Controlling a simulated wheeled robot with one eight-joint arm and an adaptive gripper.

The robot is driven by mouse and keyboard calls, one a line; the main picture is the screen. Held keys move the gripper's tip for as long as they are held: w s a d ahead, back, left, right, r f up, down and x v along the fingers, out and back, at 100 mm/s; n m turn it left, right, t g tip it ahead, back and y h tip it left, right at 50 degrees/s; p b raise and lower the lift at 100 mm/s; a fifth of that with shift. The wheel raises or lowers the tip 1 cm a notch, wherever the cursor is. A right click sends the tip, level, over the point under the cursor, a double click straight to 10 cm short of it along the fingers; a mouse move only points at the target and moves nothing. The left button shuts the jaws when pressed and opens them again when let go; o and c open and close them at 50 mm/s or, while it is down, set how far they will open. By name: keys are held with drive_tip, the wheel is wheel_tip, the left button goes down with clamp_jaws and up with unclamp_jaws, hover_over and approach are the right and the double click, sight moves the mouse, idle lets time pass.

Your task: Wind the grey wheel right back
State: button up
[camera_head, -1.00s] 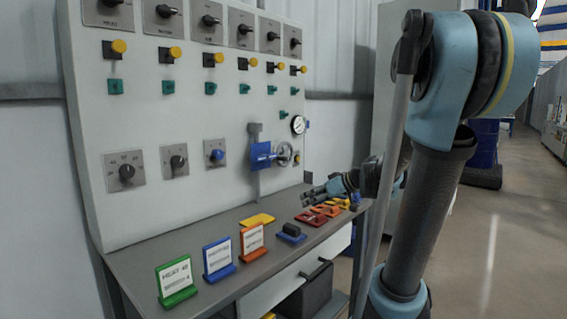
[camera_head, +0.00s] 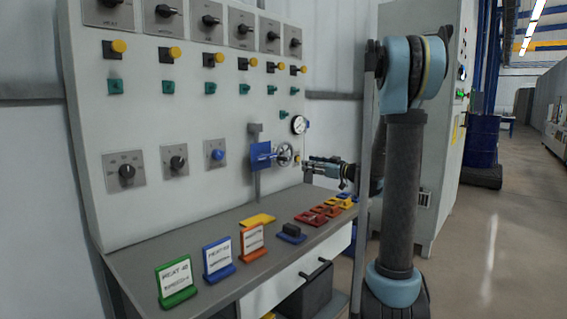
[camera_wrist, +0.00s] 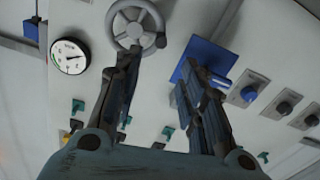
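The grey wheel (camera_head: 284,154) is a small handwheel on the panel, right of a blue box (camera_head: 261,155) and below a round gauge. In the wrist view the wheel (camera_wrist: 136,22) shows at the top, with spokes and a dark knob on its rim. My gripper (camera_head: 308,169) is beside the wheel, to its right and slightly lower in the head view. In the wrist view my gripper (camera_wrist: 160,75) has its fingers spread with nothing between them. The left finger's tip lies close below the wheel's rim; I cannot tell whether they touch.
The gauge (camera_head: 299,125) is just above the wheel. The shelf (camera_head: 225,262) below carries a green sign (camera_head: 176,284), a blue sign (camera_head: 218,259), an orange sign (camera_head: 252,242) and several coloured blocks. The shelf's front edge is near my arm.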

sight(287, 159)
drive_tip(key=x, duration=1.5)
drive_tip(key=shift+w+a, duration=0.15)
drive_tip(key=shift+a, duration=0.05)
clamp_jaws()
